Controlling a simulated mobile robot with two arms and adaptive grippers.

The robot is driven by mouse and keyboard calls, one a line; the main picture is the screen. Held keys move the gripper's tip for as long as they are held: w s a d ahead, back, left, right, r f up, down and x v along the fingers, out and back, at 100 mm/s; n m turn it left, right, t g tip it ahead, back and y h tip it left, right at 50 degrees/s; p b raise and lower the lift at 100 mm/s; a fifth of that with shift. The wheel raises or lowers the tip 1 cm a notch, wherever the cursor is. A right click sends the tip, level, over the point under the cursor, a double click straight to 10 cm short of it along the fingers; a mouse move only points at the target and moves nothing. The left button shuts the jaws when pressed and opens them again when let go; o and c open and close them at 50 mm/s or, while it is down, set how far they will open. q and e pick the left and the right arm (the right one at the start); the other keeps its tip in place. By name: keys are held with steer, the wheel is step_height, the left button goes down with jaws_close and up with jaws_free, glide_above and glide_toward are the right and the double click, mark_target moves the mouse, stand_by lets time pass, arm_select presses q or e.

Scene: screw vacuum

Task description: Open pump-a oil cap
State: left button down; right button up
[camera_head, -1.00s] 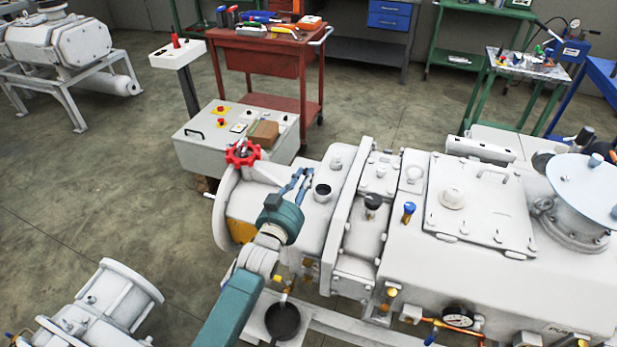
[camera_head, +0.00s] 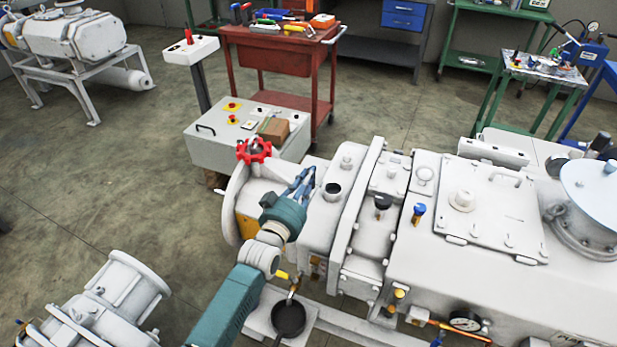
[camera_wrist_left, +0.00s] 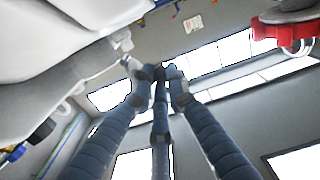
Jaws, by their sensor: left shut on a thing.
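My left gripper (camera_head: 306,177) is over the near left end of the white pump (camera_head: 480,270), with its fingers pointing up the picture. In the left wrist view the blue-grey fingers close together (camera_wrist_left: 158,75) around a small dark thing. It is mostly hidden, so I cannot tell for sure that it is the oil cap. A short white neck with a black rim (camera_head: 332,191) stands on the pump just right of the fingers, apart from them. It looks like an open filler port. My right gripper is out of view.
A red handwheel (camera_head: 254,151) is just left of my fingers; it also shows in the left wrist view (camera_wrist_left: 290,30). A black knob (camera_head: 382,201) and blue cap (camera_head: 418,211) stand further right on the pump. A black pan (camera_head: 288,319) sits below.

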arm_select(q)
steer(key=shift+r, duration=0.1)
steer(key=c, duration=2)
jaws_free()
steer(key=v, duration=1.2)
steer(key=shift+a, duration=0.1)
